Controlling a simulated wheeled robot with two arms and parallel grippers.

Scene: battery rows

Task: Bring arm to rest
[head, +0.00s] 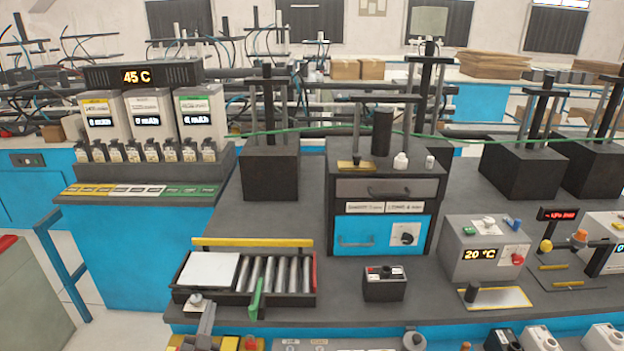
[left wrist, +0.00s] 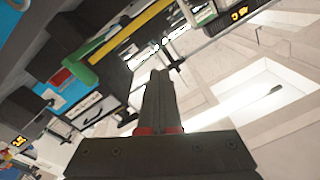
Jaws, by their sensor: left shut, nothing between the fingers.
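My left gripper (left wrist: 159,82) is shut and empty, its dark fingers pressed together in the middle of the left wrist view. In the head view, a small part of it (head: 207,317) shows low on the left, in front of the roller tray (head: 180,296) at the bench's front edge. I cannot tell from this view how far it is from the tray. The rest of my left arm is hardly seen. My right gripper is in neither view.
The roller tray holds a white plate (head: 209,271) and has a green lever (head: 256,300). A small black box (head: 384,284) stands right of it, before a blue-fronted cabinet (head: 380,235). A battery rack (head: 146,172) stands at left. Floor (head: 100,318) shows at lower left.

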